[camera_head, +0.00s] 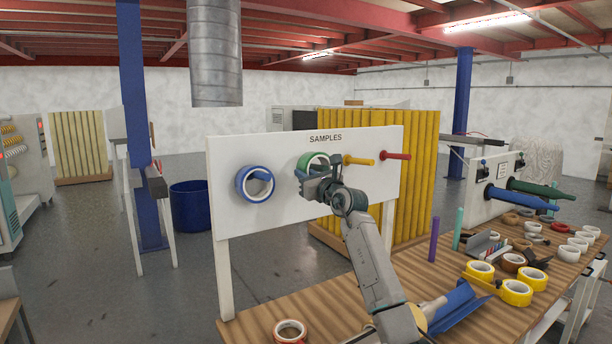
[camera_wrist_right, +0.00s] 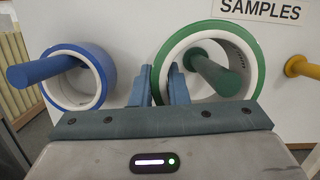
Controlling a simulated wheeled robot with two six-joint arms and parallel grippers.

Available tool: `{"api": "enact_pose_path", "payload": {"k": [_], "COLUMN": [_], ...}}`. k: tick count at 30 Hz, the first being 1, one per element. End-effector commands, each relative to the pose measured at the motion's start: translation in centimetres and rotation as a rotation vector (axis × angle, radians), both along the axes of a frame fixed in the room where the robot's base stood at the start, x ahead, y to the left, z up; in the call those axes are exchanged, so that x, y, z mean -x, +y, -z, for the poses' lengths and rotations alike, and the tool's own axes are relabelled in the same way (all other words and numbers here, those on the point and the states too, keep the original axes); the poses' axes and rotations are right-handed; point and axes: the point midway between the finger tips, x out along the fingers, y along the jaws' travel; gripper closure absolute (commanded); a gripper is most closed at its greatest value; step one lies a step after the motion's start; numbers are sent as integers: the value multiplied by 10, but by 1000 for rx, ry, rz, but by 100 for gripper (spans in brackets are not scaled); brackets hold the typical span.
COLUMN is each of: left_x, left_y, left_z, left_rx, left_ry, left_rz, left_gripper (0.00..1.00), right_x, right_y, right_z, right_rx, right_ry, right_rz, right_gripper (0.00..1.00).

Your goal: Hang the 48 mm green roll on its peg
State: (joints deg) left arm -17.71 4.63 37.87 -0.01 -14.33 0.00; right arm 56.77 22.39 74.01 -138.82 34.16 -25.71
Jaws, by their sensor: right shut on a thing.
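The green roll (camera_wrist_right: 212,27), with a white core, is at the white SAMPLES board; its upper rim also shows in the head view (camera_head: 312,156). The green peg (camera_wrist_right: 215,75) runs through the roll's hole, so the roll is around its peg. My right gripper (camera_wrist_right: 160,82) is shut on the roll's left wall, one finger outside and one inside the hole. In the head view my right gripper (camera_head: 322,184) covers the lower part of the roll and most of the peg. Whether the roll rests on the peg is unclear. My left gripper is out of view.
A blue roll (camera_head: 243,184) hangs on the blue peg (camera_wrist_right: 42,70) to the left. The yellow peg (camera_head: 358,160) and red peg (camera_head: 396,155) are bare. The wooden table (camera_head: 260,308) below holds several rolls, mostly at the right.

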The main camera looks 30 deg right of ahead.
Motion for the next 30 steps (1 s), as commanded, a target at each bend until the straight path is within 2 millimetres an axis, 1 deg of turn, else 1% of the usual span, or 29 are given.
{"api": "enact_pose_path", "payload": {"k": [7, 25, 26, 27, 29, 30], "left_x": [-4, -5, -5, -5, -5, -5], "left_y": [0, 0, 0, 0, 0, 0], "left_z": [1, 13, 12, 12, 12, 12], "left_rx": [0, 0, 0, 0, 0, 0], "left_ry": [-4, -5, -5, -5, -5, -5], "left_rz": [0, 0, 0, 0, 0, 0], "left_gripper": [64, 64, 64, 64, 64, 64], "right_x": [0, 0, 0, 0, 0, 0], "right_y": [0, -7, -7, -6, -6, -6], "right_z": [1, 24, 23, 23, 23, 23], "right_rx": [0, 1, 1, 1, 1, 1], "right_ry": [-1, 0, -1, -1, -1, -1], "right_rz": [0, 0, 0, 0, 0, 0], "right_gripper": [100, 100, 82, 74, 62, 60]}}
